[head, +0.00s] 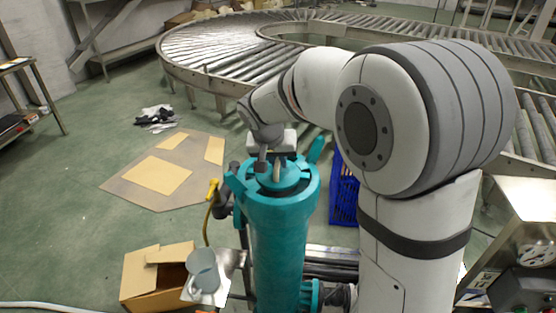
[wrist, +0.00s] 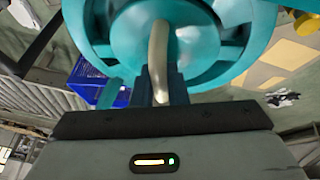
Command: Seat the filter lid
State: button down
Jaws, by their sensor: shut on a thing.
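The teal filter housing (head: 278,240) stands upright in the middle of the head view. The round teal lid (head: 292,179) is at its top, inside or just above the rim; I cannot tell whether there is a gap under it. The lid also fills the top of the wrist view (wrist: 200,45). Its pale curved handle (wrist: 158,45) runs down between my fingers. My gripper (head: 270,166) is above the lid and shut on this handle; its dark fingers show in the wrist view (wrist: 160,88). The lid's underside is hidden.
A yellow-handled valve (head: 213,190) is left of the housing. An open cardboard box (head: 150,275) is at lower left. A blue crate (head: 343,195) stands behind on the right. A roller conveyor (head: 215,60) curves across the back. Flat cardboard (head: 130,192) lies on the floor.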

aim_at(276, 161)
jog(key=shift+f+b, duration=1.2)
jog(key=shift+f, duration=0.2)
jog(key=c, duration=1.3)
grip_release()
jog(key=shift+c, duration=0.2)
jog(key=v, duration=0.8)
jog(key=s+d+p, duration=0.1)
jog(key=s+d, duration=0.3)
jog(key=s, duration=0.3)
jog(key=s+d+f+n+g+y+p, duration=0.1)
jog(key=s+d, duration=0.3)
jog(key=s, duration=0.4)
jog(key=s+d+f+n+y+p, duration=0.1)
jog(key=s+d, duration=0.3)
jog(key=s, duration=0.4)
jog(key=shift+d+f+g+p, duration=0.25)
jog(key=shift+d+g+p, duration=0.05)
jog(key=shift+p, duration=0.3)
